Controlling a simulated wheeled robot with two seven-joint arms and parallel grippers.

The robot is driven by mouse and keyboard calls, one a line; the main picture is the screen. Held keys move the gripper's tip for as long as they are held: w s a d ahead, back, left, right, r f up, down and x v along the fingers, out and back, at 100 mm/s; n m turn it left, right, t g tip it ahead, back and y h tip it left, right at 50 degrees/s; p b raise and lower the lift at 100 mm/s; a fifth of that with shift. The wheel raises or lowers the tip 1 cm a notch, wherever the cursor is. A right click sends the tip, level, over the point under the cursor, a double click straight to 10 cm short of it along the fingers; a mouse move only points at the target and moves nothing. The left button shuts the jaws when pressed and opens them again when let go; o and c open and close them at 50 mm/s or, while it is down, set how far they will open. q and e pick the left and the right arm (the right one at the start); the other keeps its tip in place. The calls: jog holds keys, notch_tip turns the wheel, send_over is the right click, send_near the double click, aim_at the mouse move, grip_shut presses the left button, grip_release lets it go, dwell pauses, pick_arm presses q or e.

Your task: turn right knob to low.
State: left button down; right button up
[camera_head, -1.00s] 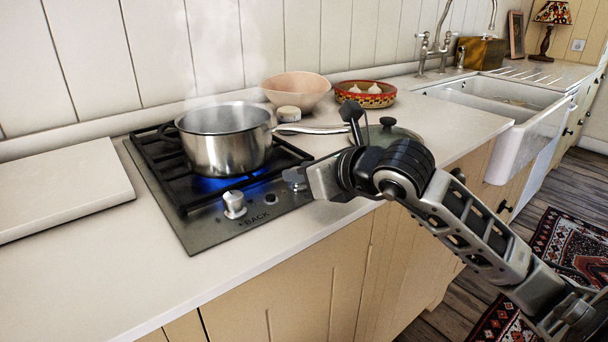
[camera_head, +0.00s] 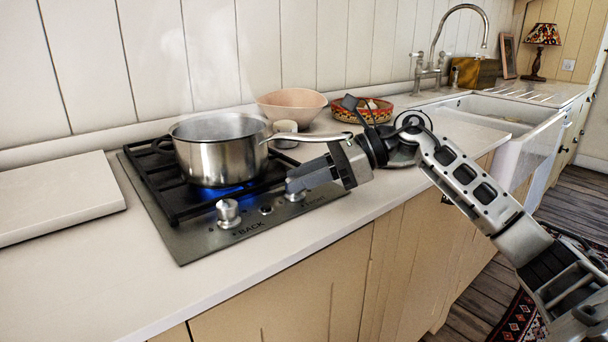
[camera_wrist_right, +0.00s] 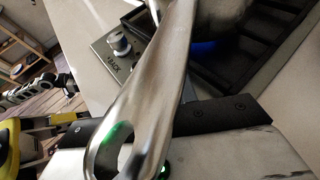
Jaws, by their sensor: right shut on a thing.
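The cooktop (camera_head: 190,247) has a left knob (camera_head: 228,213) standing clear on its front panel, which also shows in the wrist view (camera_wrist_right: 119,42). My right gripper (camera_head: 291,188) is at the right end of that panel, below the pot handle. It is shut on the right knob, which the fingers mostly hide. The knob's pointer and setting cannot be read. A steel pot (camera_head: 218,155) steams on the burner, with a blue flame (camera_head: 222,192) under it. My left gripper is not in view.
The pot's long handle (camera_head: 310,137) reaches right, just above my right gripper, and crosses the wrist view close to the camera (camera_wrist_right: 150,90). A small jar (camera_head: 286,139), a pink bowl (camera_head: 291,106) and a patterned bowl (camera_head: 350,115) stand behind. A white board (camera_head: 55,195) lies left.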

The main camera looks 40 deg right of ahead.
jog(key=n+g, duration=0.1)
jog(key=n+g+y, duration=0.1)
jog(key=shift+w+r+g+p, duration=0.2)
jog(key=shift+g+p, duration=0.1)
jog(key=shift+p, duration=0.1)
jog(key=shift+f+n+g+y, duration=0.1)
jog(key=shift+n+g+y, duration=0.25)
jog(key=shift+n, duration=0.25)
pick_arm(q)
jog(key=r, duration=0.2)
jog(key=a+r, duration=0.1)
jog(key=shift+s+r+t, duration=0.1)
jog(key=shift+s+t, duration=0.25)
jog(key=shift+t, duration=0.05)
pick_arm(e)
jog(key=shift+f+n+g, duration=0.1)
jog(key=shift+n+g, duration=0.3)
jog(key=shift+g, duration=0.15)
pick_arm(q)
jog(key=shift+p, duration=0.3)
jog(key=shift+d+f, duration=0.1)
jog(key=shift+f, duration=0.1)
pick_arm(e)
jog(key=o, duration=1)
jog(key=shift+c, duration=0.2)
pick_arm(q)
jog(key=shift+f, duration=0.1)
